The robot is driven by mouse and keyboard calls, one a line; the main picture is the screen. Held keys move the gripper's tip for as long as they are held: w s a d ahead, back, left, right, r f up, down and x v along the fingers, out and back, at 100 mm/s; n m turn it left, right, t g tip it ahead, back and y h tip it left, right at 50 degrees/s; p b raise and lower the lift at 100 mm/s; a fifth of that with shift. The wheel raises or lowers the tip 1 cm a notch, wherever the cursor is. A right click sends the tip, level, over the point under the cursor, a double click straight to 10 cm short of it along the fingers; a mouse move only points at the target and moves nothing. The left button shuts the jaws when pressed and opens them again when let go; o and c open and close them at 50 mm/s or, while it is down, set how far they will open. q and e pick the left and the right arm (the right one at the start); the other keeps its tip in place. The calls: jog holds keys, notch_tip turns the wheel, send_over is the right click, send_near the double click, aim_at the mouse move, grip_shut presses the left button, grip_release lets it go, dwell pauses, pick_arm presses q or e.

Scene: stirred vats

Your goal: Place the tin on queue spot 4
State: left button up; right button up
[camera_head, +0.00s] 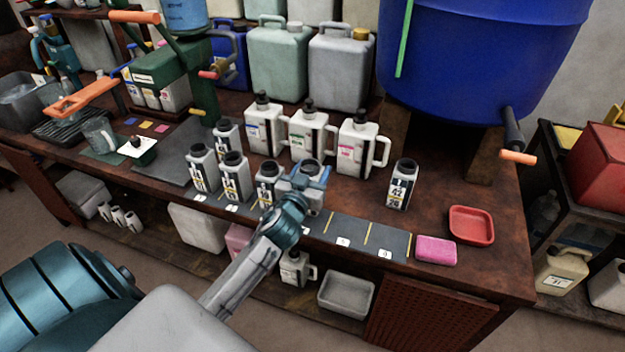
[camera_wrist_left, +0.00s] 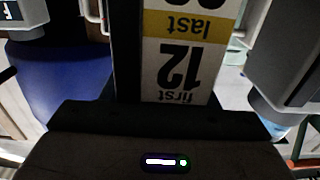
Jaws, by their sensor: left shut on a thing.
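My left gripper (camera_head: 308,180) is shut on a white-and-black tin (camera_head: 314,205) at the queue strip. The wrist view shows its label (camera_wrist_left: 180,65) close up and upside down, with "first 12" and a yellow "last" band. The tin looks upright, over the strip just right of a row of tins; my gripper hides much of it and the spot beneath. I cannot tell whether its base touches. Tins (camera_head: 203,167), (camera_head: 235,177) and (camera_head: 268,185) stand on the strip to its left. The dark numbered strip (camera_head: 362,240) is bare to the right. My right gripper is out of view.
Another tin (camera_head: 400,184) stands alone at right, and one (camera_head: 227,136) stands behind the row. Handled white jugs (camera_head: 357,146) stand behind. A pink sponge (camera_head: 436,250) and a red tray (camera_head: 471,225) lie at the right. A blue vat (camera_head: 470,60) stands at the back.

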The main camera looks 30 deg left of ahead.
pick_arm(q)
jog(key=shift+f, duration=1.7)
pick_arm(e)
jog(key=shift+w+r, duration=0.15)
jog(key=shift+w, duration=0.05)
pick_arm(q)
jog(key=shift+f, duration=0.1)
jog(key=o, duration=1)
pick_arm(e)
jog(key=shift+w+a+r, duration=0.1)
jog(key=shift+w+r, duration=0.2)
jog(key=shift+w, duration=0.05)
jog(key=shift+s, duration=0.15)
